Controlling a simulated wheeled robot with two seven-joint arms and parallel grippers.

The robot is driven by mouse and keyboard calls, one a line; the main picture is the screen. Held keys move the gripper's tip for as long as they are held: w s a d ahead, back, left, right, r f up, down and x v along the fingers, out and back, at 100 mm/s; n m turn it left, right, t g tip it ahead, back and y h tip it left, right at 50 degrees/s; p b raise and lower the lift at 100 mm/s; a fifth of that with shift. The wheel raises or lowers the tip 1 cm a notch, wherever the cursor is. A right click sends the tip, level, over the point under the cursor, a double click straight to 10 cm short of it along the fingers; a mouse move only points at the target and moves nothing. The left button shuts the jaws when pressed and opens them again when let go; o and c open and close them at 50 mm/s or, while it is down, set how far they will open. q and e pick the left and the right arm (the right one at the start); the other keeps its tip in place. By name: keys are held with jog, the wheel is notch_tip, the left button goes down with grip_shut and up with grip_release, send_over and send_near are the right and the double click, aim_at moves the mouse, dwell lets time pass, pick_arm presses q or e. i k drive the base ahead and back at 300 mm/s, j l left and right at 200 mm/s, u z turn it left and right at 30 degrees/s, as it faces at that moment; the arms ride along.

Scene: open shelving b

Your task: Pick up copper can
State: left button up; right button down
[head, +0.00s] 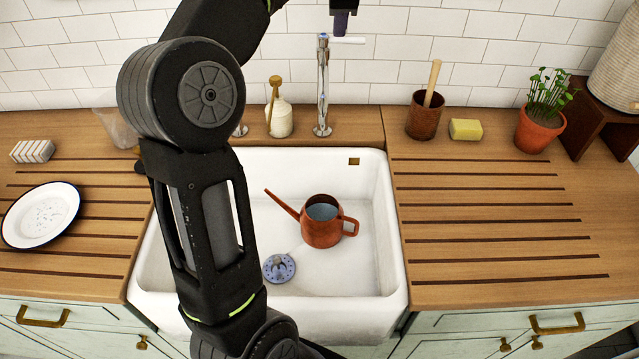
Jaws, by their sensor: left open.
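The copper can (322,222) stands upright in the white sink, with its spout pointing up to the left and its handle on the right. Its open top shows a grey-blue inside. My left arm rises across the left part of the sink and out of the top of the head view. My left gripper (386,14) shows only partly at the top edge, above and behind the can and well apart from it. It is open, with nothing visible between its fingers. My right gripper is not in view.
The sink (384,230) has a blue-grey drain (279,268) and a tap (323,90) behind it. A soap bottle (280,118), brown cup (424,118), yellow sponge (466,129) and potted plant (540,130) stand along the back. A plate (42,215) lies left. The right drainboard (490,220) is clear.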

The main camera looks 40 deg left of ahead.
aim_at(321, 218)
jog(key=k+l, duration=0.35)
jog(key=l, duration=0.15)
jog(key=k+l, duration=0.75)
jog(key=l, duration=0.2)
